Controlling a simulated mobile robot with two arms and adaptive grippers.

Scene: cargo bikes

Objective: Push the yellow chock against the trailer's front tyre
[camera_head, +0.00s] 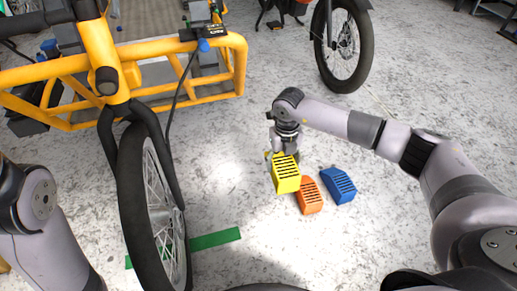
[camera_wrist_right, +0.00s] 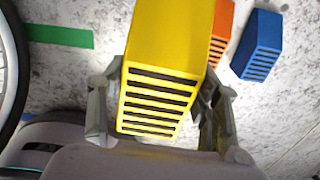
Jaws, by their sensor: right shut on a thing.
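The yellow chock (camera_head: 286,175) is a slotted wedge block, held in my right gripper (camera_head: 279,155) to the right of the yellow bike's front wheel. In the right wrist view the yellow chock (camera_wrist_right: 160,85) sits between the two fingers of my right gripper (camera_wrist_right: 160,105), which are shut on it. I cannot tell whether it touches the floor. The nearest tyre (camera_head: 148,205) belongs to the yellow cargo bike (camera_head: 120,75). I cannot tell which tyre is the trailer's. My left arm shows at the left edge of the head view; its gripper is out of view.
An orange chock (camera_head: 309,196) and a blue chock (camera_head: 338,186) lie on the floor just right of the yellow one. A green tape strip (camera_head: 215,239) runs by the near wheel. Another bike wheel (camera_head: 343,45) stands at the back. Floor between the near wheel and the chocks is clear.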

